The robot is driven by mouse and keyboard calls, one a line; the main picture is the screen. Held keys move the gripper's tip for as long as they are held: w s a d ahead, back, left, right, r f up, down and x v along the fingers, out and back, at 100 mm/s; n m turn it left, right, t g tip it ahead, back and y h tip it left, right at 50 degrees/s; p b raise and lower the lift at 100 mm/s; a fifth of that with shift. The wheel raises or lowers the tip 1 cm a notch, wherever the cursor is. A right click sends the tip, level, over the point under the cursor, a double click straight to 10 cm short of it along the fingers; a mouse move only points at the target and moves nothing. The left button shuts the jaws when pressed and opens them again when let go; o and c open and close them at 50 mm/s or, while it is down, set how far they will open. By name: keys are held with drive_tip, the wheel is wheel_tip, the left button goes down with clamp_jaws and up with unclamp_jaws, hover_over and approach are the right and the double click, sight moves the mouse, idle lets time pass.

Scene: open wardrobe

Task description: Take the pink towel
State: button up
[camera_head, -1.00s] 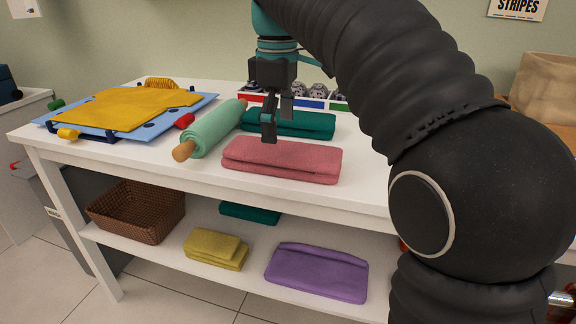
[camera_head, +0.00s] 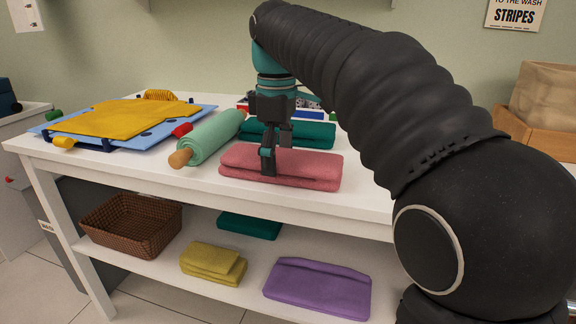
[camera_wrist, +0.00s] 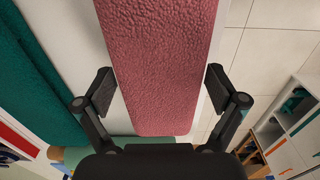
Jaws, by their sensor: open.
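The pink towel (camera_head: 310,167) lies folded on the white table top, near its front edge. My gripper (camera_head: 268,168) is over the towel's left part in the head view, pointing down. In the wrist view the towel (camera_wrist: 160,60) runs between the two open fingers (camera_wrist: 160,92), with one finger on each side. A gap shows between each finger and the towel's edges. From these views I cannot tell whether the fingertips touch the table.
A green towel (camera_head: 310,134) lies just behind the pink one. A mint roll with wooden ends (camera_head: 212,138) is close on the left. A blue board with yellow cloth (camera_head: 125,110) lies further left. The lower shelf holds a basket (camera_head: 130,224), yellow towel (camera_head: 212,262) and purple towel (camera_head: 318,287).

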drive_tip(key=shift+f+b, duration=0.3)
drive_tip(key=shift+f, duration=0.4)
idle(0.4)
drive_tip(key=c, duration=0.6)
wheel_tip(320, 180, up, 5)
drive_tip(key=p, duration=0.5)
drive_tip(key=shift+f, duration=0.15)
drive_tip(key=shift+r+p, duration=0.65)
drive_tip(key=shift+r, duration=0.5)
